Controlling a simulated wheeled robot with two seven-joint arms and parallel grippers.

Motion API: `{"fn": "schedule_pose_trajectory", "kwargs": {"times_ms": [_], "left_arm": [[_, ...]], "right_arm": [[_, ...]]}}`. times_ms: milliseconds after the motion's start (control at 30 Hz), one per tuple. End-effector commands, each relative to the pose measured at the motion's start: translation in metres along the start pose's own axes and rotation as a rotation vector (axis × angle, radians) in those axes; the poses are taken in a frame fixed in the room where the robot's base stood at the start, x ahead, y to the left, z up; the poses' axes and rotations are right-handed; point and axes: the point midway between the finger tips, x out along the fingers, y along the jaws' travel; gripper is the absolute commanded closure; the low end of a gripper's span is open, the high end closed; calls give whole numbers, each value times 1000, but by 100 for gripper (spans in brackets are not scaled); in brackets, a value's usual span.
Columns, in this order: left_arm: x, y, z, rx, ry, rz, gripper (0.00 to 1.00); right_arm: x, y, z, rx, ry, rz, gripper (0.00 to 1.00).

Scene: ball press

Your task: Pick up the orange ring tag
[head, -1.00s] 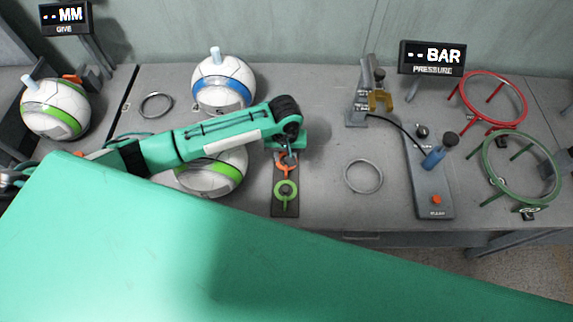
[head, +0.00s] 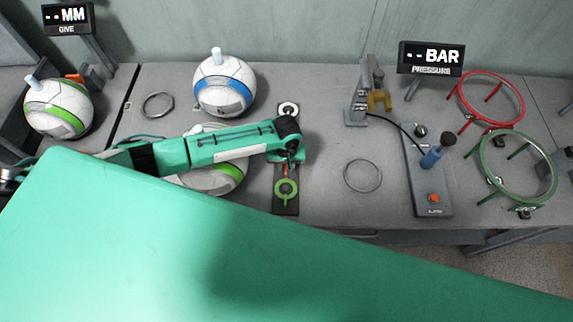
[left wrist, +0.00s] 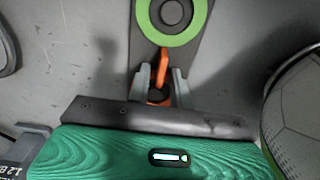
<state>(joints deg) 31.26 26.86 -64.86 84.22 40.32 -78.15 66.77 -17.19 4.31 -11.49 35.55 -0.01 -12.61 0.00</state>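The orange ring tag (left wrist: 163,66) lies on a dark narrow board (left wrist: 205,50). In the left wrist view its stem runs between the fingers of my left gripper (left wrist: 161,80), and its lower part is partly hidden. The fingers stand on both sides of the tag with small gaps, so the gripper looks open around it. In the head view my left gripper (head: 290,158) is over the middle of the board and hides most of the orange tag. A green ring tag (head: 286,189) lies at the board's front end, a white one (head: 288,109) at its back. My right gripper is not in view.
Balls with a blue band (head: 224,84) and a green band (head: 58,107) stand to the left; another green-banded ball (head: 225,178) is partly under my arm. A grey ring (head: 363,161) and a pump (head: 428,175) are to the right. Red (head: 491,78) and green (head: 519,136) ring stands are far right.

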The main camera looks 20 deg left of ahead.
Motion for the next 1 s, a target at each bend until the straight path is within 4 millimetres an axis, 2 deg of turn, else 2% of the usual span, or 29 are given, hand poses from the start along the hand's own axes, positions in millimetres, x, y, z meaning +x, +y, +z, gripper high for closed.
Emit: {"fn": "schedule_pose_trajectory", "kwargs": {"times_ms": [33,100,467,633,767,867,1000], "left_arm": [[0,0,0,0,0,0,89],[0,0,0,0,0,0,100],[-1,0,0,0,0,0,100],[-10,0,0,0,0,0,100],[-26,0,0,0,1,2,100],[-46,0,-1,1,2,3,100],[-85,1,-1,1,3,4,100]], "right_arm": [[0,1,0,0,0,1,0],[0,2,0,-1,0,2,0],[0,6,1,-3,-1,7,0],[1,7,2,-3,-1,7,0],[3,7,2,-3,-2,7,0],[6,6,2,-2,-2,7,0],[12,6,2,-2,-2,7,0]]}}
